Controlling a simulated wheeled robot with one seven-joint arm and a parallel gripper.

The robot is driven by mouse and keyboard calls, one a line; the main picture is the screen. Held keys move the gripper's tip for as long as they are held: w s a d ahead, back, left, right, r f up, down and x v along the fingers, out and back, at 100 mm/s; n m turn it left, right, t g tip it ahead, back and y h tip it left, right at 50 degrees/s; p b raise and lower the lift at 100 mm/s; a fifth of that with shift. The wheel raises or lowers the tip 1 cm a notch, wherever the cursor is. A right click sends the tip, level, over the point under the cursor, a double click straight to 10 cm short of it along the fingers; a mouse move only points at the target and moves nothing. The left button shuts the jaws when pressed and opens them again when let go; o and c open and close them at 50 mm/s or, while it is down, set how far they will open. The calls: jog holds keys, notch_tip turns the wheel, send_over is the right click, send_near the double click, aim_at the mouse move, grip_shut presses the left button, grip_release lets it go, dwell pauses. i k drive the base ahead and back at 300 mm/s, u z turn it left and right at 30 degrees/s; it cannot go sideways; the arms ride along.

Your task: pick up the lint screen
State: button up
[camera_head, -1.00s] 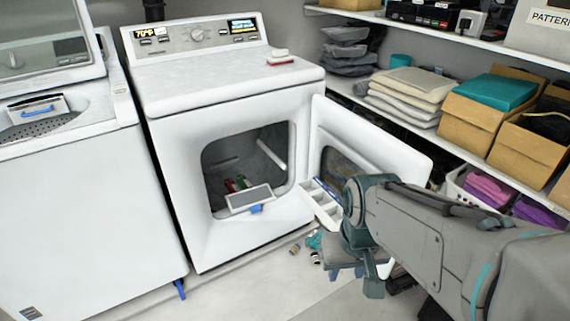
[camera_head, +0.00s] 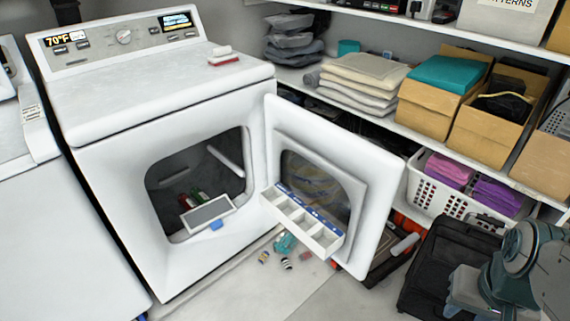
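The lint screen (camera_head: 208,211), a grey rectangular panel with a pale frame and a blue tab, rests tilted at the lower lip of the dryer opening (camera_head: 172,164). The white dryer (camera_head: 120,195) has its door (camera_head: 378,200) swung open to the right. My gripper (camera_head: 482,300) is at the lower right edge of the head view, well right of the lint screen and past the door. It is partly cut off, and its finger gap is not clear. I see nothing held in it.
A white divided tray (camera_head: 303,222) sits at the open door's inner side. Small items (camera_head: 287,263) lie on the floor below. A black case (camera_head: 430,268) and a white basket (camera_head: 430,188) stand at right, under shelves with boxes (camera_head: 425,108). Bare floor shows in front.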

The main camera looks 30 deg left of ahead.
aim_at(211, 213)
jog(key=i, duration=0.8)
jog(key=u, duration=2.25)
jog(key=i, duration=0.5)
jog(key=u, duration=0.05)
